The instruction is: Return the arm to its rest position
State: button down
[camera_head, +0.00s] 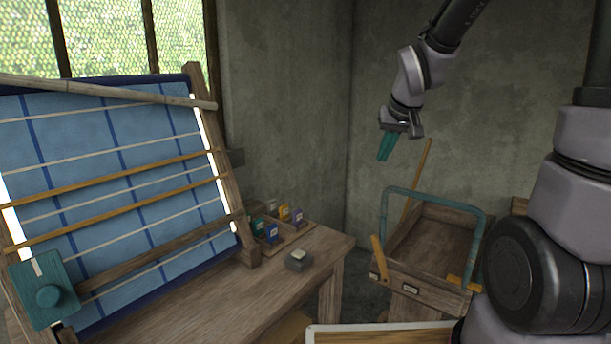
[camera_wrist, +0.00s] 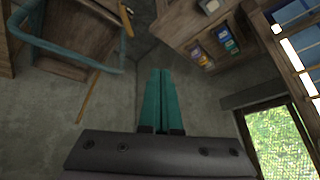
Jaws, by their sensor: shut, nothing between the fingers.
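My gripper (camera_head: 385,147) hangs in the air in front of the back wall, above and a little left of the wooden cart. Its teal fingers point down and lie side by side, shut, with nothing between them. In the wrist view the two teal fingers (camera_wrist: 160,80) also lie together and empty. My arm comes down to it from the top right of the head view.
On the table are a wooden tray (camera_head: 300,227) of small coloured packets and a small grey block (camera_head: 299,261). A cart (camera_head: 425,290) with a teal handle stands below my gripper.

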jog(key=s+d+r+m, duration=0.2)
jog(key=s+r, duration=0.4)
jog(key=s, duration=0.3)
jog(key=s+d+r+m+t, duration=0.1)
jog(key=s+d+r+m, duration=0.1)
jog(key=s+r, duration=0.4)
jog(key=s+d, duration=0.1)
jog(key=s, duration=0.2)
jog(key=shift+s+d+y, duration=0.15)
jog(key=shift+d+y, duration=0.1)
jog(key=shift+y, duration=0.15)
jog(key=shift+a, duration=0.1)
